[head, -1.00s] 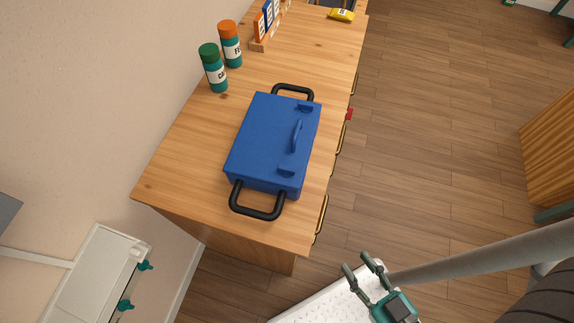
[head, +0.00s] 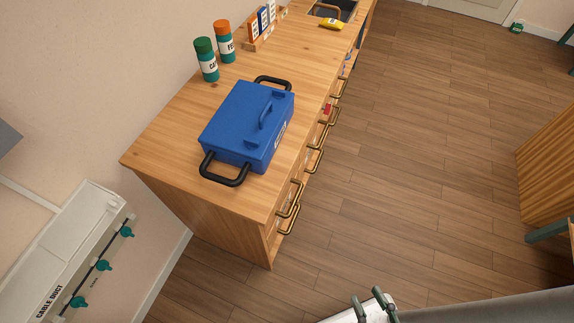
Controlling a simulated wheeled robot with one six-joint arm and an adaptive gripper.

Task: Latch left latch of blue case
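The blue case (head: 238,118) lies on the wooden counter with its lid down. A blue carry handle (head: 266,114) stands near its right edge. One latch tab (head: 279,94) is at the far end of that edge, and another latch tab (head: 251,143) is at the near end. Both appear to lie on the lid side; I cannot tell whether either is fastened. Black loop handles are at the case's two ends. My gripper (head: 367,293) is at the bottom edge, well away from the case. Its two fingers are apart with nothing between them; its body is cut off.
The counter (head: 165,150) has protruding brass drawer handles (head: 290,200) along its right front. Green-capped (head: 207,60) and orange-capped (head: 226,42) bottles stand behind the case. A yellow item (head: 332,23) lies by the sink. The wooden floor (head: 420,160) to the right is open.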

